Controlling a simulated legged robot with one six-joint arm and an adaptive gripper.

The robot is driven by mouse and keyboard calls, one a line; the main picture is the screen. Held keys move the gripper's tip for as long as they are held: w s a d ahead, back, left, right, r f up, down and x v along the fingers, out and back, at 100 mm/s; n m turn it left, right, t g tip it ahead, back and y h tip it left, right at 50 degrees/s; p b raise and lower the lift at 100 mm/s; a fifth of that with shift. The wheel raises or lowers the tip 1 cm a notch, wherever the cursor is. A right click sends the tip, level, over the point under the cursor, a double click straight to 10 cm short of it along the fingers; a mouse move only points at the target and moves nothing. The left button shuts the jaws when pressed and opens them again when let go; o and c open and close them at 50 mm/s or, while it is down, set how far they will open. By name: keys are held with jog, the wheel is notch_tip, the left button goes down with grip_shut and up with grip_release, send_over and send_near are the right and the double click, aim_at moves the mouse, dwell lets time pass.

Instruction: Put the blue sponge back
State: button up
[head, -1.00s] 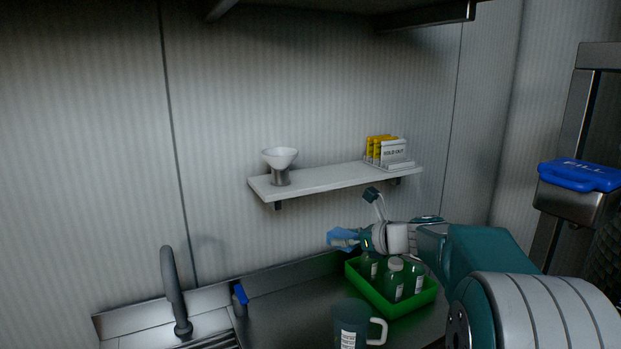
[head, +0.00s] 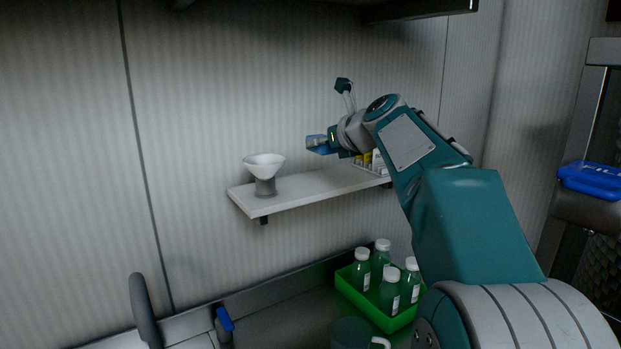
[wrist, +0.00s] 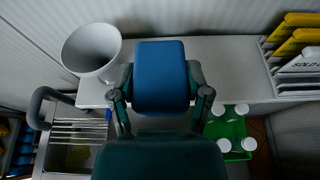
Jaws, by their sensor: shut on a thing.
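The blue sponge (wrist: 160,78) is held between the two fingers of my gripper (wrist: 160,98) in the wrist view. In the head view my gripper (head: 322,142) is raised at shelf height, with the blue sponge (head: 316,148) at its tip. The gripper is shut on the sponge and points left. In the wrist view the sponge appears over the white shelf (wrist: 228,62), between the white funnel and the card rack. The sponge looks clear of the shelf, but I cannot tell the exact gap.
A white funnel-like cup (head: 264,168) stands on the shelf's left part. A card rack (wrist: 292,60) stands on its right part. Below are a green crate (head: 372,316) of bottles, a mug (head: 350,334) and a faucet (head: 143,308). The shelf's middle is clear.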

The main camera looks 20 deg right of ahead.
send_over(310, 186)
jog(key=f, duration=0.5)
jog(key=shift+s+f, duration=0.3)
jog(key=shift+s, duration=0.05)
jog(key=shift+w+f, duration=0.2)
jog(key=shift+f, duration=0.1)
jog(key=f, duration=0.3)
jog(key=shift+w+d+f, duration=0.1)
jog(key=shift+w+f, duration=0.05)
jog(key=shift+w, duration=0.1)
jog(key=shift+a+f, duration=0.2)
jog(key=o, duration=1)
jog(key=shift+d, duration=0.15)
jog(key=v, duration=1.2)
